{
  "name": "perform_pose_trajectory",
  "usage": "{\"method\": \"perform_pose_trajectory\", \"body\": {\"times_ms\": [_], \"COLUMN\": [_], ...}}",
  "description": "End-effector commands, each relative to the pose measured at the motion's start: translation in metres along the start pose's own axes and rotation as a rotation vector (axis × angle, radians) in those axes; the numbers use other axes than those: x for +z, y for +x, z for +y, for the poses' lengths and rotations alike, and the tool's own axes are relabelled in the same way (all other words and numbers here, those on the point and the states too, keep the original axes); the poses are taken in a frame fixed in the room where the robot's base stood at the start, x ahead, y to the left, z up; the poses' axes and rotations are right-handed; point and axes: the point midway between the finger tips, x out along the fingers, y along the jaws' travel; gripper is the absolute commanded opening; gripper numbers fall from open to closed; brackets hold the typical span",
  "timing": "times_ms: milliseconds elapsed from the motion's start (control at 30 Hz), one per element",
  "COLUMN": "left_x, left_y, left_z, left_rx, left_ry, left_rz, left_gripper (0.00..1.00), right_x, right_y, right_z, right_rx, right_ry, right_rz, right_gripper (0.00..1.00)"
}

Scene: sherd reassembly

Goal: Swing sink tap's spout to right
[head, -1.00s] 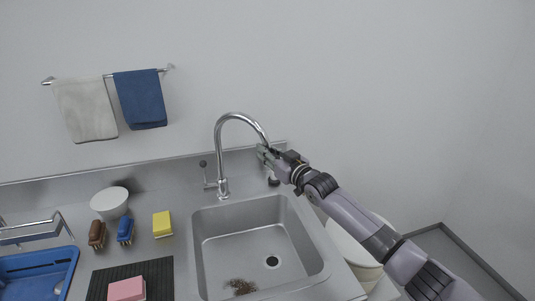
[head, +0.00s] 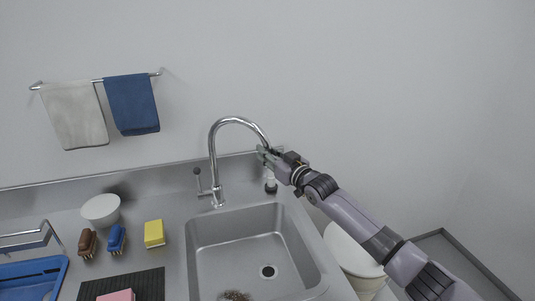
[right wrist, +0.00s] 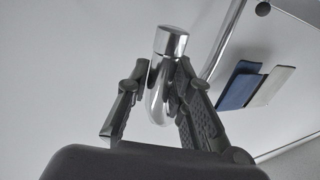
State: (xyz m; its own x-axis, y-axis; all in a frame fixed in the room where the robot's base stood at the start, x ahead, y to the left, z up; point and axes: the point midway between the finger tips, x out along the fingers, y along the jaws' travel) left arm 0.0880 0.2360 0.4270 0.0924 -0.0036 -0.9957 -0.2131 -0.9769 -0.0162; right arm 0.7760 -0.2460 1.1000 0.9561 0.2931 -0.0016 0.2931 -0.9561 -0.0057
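The tap (head: 214,165) is a chrome gooseneck behind the sink, with a side lever (head: 198,178). Its spout arches to the right, and its tip is partly hidden by my right gripper (head: 268,155) in the head view. In the right wrist view the chrome spout end (right wrist: 168,45) lies between the two dark fingers of my right gripper (right wrist: 163,75). The fingers lean in close on both sides of it and look closed on it. My left gripper is not in view.
The steel sink basin (head: 250,240) lies below, with brown debris (head: 235,296) in it. A small bottle (head: 270,184) stands under my right gripper. A white bowl (head: 101,208), brushes (head: 117,237), a yellow sponge (head: 154,233) and a blue tray (head: 35,275) are on the left.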

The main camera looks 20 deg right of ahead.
Motion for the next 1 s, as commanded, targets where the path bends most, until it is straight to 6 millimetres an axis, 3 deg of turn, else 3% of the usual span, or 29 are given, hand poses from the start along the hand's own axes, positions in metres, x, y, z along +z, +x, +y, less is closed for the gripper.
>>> {"method": "perform_pose_trajectory", "body": {"times_ms": [267, 633, 767, 1000], "left_x": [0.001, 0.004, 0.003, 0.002], "left_y": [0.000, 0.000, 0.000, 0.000], "left_z": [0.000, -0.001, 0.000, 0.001], "left_rx": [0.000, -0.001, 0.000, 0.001], "left_ry": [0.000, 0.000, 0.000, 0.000], "left_rz": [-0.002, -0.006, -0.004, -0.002], "left_gripper": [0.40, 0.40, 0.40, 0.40], "right_x": [-0.001, 0.000, 0.001, 0.001], "right_y": [0.000, -0.004, -0.019, -0.066], "right_z": [0.000, -0.001, 0.000, -0.001], "right_rx": [0.000, -0.002, -0.002, -0.001], "right_ry": [-0.004, -0.005, -0.004, -0.007], "right_rz": [0.002, 0.001, 0.001, -0.001], "right_gripper": [0.39, 0.39, 0.39, 0.39]}}
